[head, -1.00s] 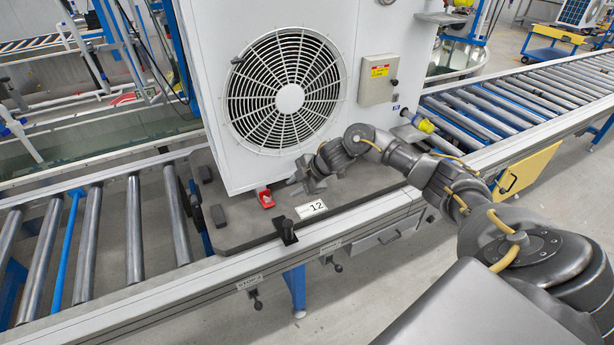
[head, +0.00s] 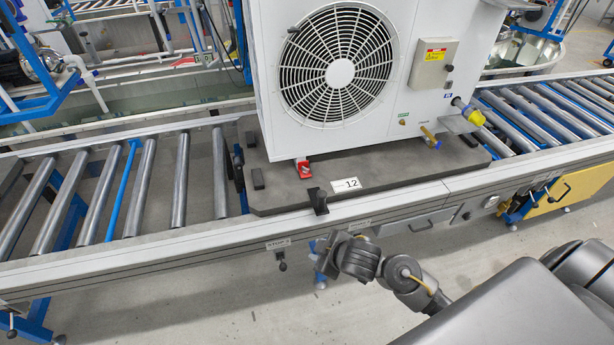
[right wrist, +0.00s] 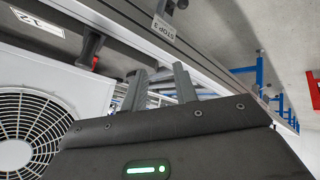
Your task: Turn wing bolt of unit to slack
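The unit (head: 375,115) is a white box with a round fan, on a dark pallet (head: 275,185) labelled 12. A small red fitting (head: 303,169) sits at its lower left foot; I cannot tell clearly whether this is the wing bolt. A yellow-handled fitting (head: 430,138) is on its lower right front. My right gripper (head: 322,250) is in front of the conveyor rail, below and apart from the red fitting. In the right wrist view its two fingers (right wrist: 158,88) stand apart with nothing seen between them. My left gripper is not in view.
A black upright stop (head: 318,201) stands at the pallet's front edge. A grey box (head: 433,63) and yellow connector (head: 468,112) are on the unit's right. The floor in front is open.

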